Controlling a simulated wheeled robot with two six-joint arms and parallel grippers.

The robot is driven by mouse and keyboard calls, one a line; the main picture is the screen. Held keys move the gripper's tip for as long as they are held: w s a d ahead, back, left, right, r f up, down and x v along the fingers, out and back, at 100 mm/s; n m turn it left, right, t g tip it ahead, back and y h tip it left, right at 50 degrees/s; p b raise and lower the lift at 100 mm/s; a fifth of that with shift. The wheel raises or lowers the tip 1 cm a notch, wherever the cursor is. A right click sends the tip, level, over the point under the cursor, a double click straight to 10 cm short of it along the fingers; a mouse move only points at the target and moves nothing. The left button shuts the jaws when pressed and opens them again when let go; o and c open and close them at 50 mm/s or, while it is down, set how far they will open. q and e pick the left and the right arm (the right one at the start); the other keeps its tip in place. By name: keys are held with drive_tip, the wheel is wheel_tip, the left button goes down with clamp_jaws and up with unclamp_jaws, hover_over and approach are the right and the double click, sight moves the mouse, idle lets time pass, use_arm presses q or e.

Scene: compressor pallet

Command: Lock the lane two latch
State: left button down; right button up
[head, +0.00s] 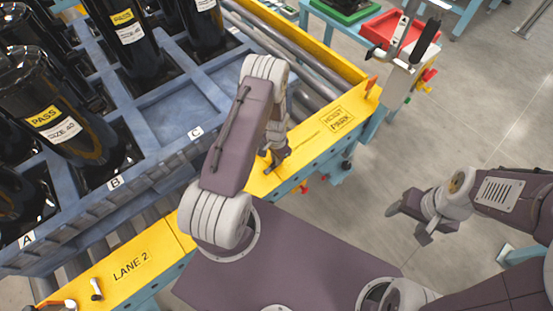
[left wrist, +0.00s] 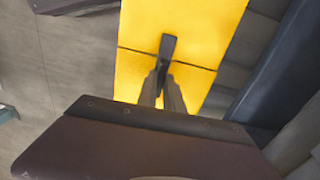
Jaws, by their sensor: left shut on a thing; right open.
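My left gripper (head: 272,163) reaches down onto the yellow rail (head: 215,218). In the left wrist view its fingers (left wrist: 165,85) are closed on a small dark latch handle (left wrist: 168,46) that stands over the yellow rail, near a dark seam. The fingers hide the lower part of the handle, so I cannot tell how it is seated. The "LANE 2" label (head: 130,266) is further left on the rail, with a small pale-tipped lever (head: 96,290) near it. My right gripper (head: 408,222) is open and empty above the floor at the right.
A blue crate (head: 150,178) holding several black cylinders stands on rollers (head: 290,47) behind the rail. A "HOIST PARK" label (head: 336,118) is right of my left gripper. A red tray (head: 398,36) stands at the back right. The grey floor (head: 470,110) is open at right.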

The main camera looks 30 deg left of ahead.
use_arm(q)
drive_tip(key=c, duration=1.5)
unclamp_jaws()
wheel_tip(320, 180, up, 9)
drive_tip(key=shift+p, duration=0.7)
drive_tip(key=shift+r, duration=0.1)
